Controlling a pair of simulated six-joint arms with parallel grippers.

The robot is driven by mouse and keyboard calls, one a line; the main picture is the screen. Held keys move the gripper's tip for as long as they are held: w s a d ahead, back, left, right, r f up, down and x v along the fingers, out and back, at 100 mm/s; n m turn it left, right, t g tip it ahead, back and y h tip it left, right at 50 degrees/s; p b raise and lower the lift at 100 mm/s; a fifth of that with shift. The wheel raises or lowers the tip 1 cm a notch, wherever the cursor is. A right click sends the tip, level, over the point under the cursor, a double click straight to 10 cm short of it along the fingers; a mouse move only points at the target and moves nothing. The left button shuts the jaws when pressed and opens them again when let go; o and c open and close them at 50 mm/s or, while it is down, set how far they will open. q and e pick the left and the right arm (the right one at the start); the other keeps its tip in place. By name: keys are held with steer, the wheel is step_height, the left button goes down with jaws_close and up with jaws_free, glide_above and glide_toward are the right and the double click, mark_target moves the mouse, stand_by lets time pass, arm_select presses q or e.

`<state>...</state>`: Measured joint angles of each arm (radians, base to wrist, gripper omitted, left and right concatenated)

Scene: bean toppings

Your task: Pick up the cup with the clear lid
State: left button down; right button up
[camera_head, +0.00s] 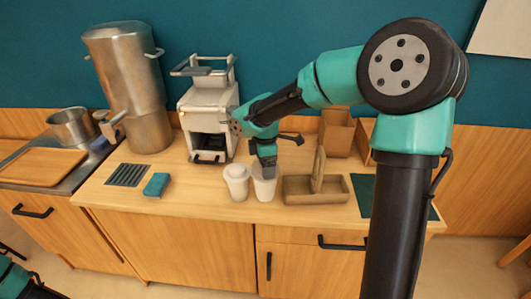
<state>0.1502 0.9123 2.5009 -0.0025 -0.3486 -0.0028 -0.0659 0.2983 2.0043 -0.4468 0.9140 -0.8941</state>
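Two pale cups stand side by side on the wooden counter. The left cup (236,184) looks whitish on top. The right cup (264,187) stands just beside it, its upper part partly covered by my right gripper (267,170). Which cup has the clear lid is too small to tell. My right gripper points down at the top of the right cup; I cannot tell whether its fingers touch or grasp the cup. My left arm shows only at the bottom left corner, and its gripper is out of view.
A white machine (208,120) stands behind the cups. A brown divided tray (302,191) is close on their right, with boxes (337,134) behind it. A teal sponge (156,185) and a dark grate (128,175) lie left. A metal dispenser (127,80) stands at the back left.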

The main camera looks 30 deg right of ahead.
steer(key=shift+s+a+r, duration=0.15)
steer(key=shift+s+a, duration=0.45)
steer(key=shift+s, duration=0.3)
